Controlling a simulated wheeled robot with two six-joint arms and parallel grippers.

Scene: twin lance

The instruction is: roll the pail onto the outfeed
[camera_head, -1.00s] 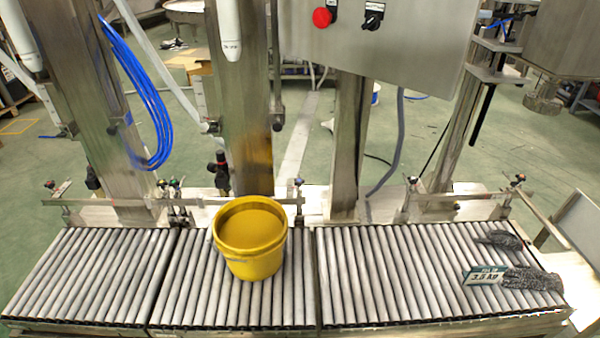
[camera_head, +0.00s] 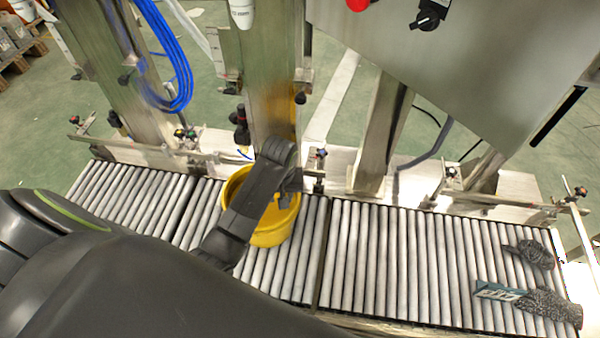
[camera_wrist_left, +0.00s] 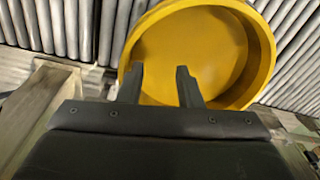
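The yellow pail (camera_head: 276,235) stands upright on the middle section of the roller conveyor. My left gripper (camera_head: 287,188) reaches in from the left and is above the pail, covering part of its mouth. In the left wrist view the pail's rim (camera_wrist_left: 262,60) surrounds its open mouth. The two fingers of my left gripper (camera_wrist_left: 158,76) are apart there, in front of the mouth, with nothing between them. I cannot tell whether they touch the pail. The right roller section (camera_head: 385,260) is clear near the pail. My right gripper is not in view.
A dark pair of gloves (camera_head: 545,303) and a small green tag (camera_head: 495,291) lie at the right end of the rollers. A guide rail (camera_head: 500,207) and steel posts (camera_head: 378,140) stand behind the conveyor. A grey control box (camera_head: 470,70) hangs above.

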